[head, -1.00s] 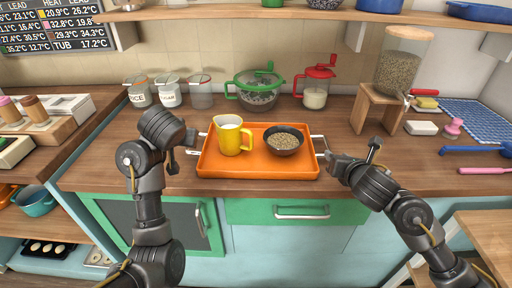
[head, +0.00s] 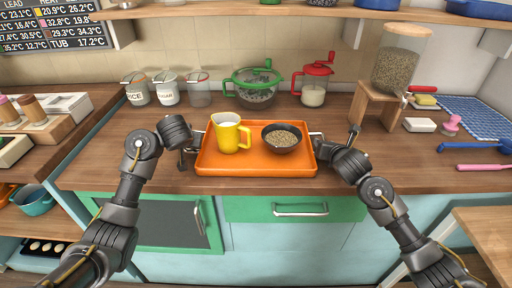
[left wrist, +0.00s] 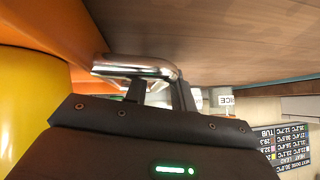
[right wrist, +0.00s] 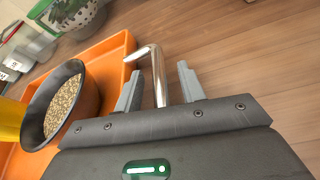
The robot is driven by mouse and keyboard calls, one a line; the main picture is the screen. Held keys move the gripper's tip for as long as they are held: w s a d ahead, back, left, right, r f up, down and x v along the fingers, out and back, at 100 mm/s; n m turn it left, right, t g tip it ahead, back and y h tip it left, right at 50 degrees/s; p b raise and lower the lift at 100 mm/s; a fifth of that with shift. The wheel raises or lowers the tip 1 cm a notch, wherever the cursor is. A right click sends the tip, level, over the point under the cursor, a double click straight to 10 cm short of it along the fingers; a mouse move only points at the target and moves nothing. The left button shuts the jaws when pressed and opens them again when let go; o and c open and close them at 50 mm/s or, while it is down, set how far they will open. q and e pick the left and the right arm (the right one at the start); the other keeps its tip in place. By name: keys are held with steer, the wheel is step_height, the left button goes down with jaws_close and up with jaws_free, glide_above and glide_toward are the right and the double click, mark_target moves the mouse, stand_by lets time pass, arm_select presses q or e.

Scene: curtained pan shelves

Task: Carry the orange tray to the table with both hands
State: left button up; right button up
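The orange tray (head: 215,168) lies on the wooden counter. It carries a yellow pitcher (head: 229,136) with pale contents and a dark bowl (head: 281,141) of seeds or grain. My left gripper (head: 190,150) is at the tray's left handle; in the left wrist view its fingers (left wrist: 160,92) are apart, with the metal handle (left wrist: 140,66) at their tips. My right gripper (head: 324,144) is at the right handle; in the right wrist view its fingers (right wrist: 160,88) are apart, with the metal handle (right wrist: 156,62) between them. The tray rests flat on the counter.
Jars (head: 167,90), a green-lidded bowl (head: 255,86) and a red-lidded jug (head: 314,84) stand behind the tray. A grain dispenser (head: 399,62) on a wooden stand is at right. A wooden surface (head: 485,232) shows at lower right. A shelf runs overhead.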

arm_select(q)
steer(key=shift+c, duration=0.5)
arm_select(e)
steer(key=shift+c, duration=0.4)
arm_select(q)
jaws_close()
arm_select(e)
steer(key=c, duration=0.5)
jaws_close()
steer(key=shift+f, duration=0.1)
arm_select(q)
steer(key=shift+w+r, duration=0.1)
steer(key=shift+r, duration=0.05)
arm_select(e)
steer(key=shift+r, duration=0.2)
